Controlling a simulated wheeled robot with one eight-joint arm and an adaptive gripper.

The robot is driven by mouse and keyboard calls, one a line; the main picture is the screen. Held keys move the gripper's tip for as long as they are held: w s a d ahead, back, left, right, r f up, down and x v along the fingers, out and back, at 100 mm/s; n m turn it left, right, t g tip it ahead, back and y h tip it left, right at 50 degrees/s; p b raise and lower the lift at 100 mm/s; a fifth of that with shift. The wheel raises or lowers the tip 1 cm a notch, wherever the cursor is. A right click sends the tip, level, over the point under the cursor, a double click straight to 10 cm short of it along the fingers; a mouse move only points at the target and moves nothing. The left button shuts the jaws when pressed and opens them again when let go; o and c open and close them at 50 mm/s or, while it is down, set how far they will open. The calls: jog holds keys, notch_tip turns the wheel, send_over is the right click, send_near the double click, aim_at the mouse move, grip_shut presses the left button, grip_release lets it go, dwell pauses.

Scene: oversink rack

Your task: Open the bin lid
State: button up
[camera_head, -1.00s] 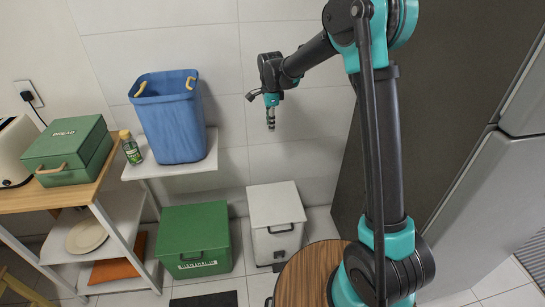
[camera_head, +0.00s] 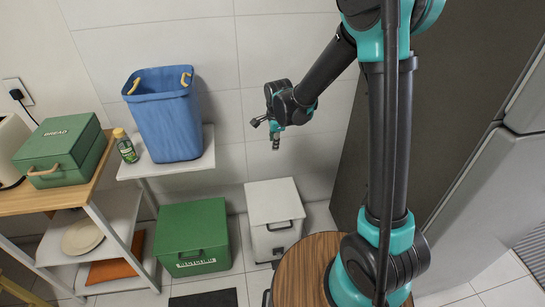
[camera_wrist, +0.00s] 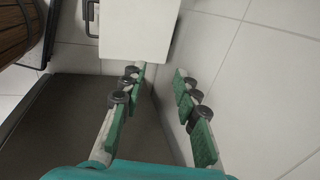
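A white bin (camera_head: 275,224) stands on the floor by the wall, its flat lid (camera_head: 272,198) closed. My gripper (camera_head: 276,143) hangs well above the white bin, touching nothing. In the wrist view my gripper (camera_wrist: 160,75) has its fingers apart with nothing between them, and the white bin's pale top (camera_wrist: 138,30) lies beyond the fingertips.
A blue basket (camera_head: 168,118) stands on a white shelf (camera_head: 180,170) at left. A wooden-topped cart holds the green bread box (camera_head: 64,150). A green bottle (camera_head: 125,148) stands between them. A round wooden top (camera_head: 300,268) is in front of the white bin. A dark panel (camera_head: 440,100) rises at right.

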jog(key=x, duration=1)
jog(key=shift+f, duration=0.45)
jog(key=shift+w, duration=0.1)
grip_shut()
grip_release()
jog(key=v, duration=1.2)
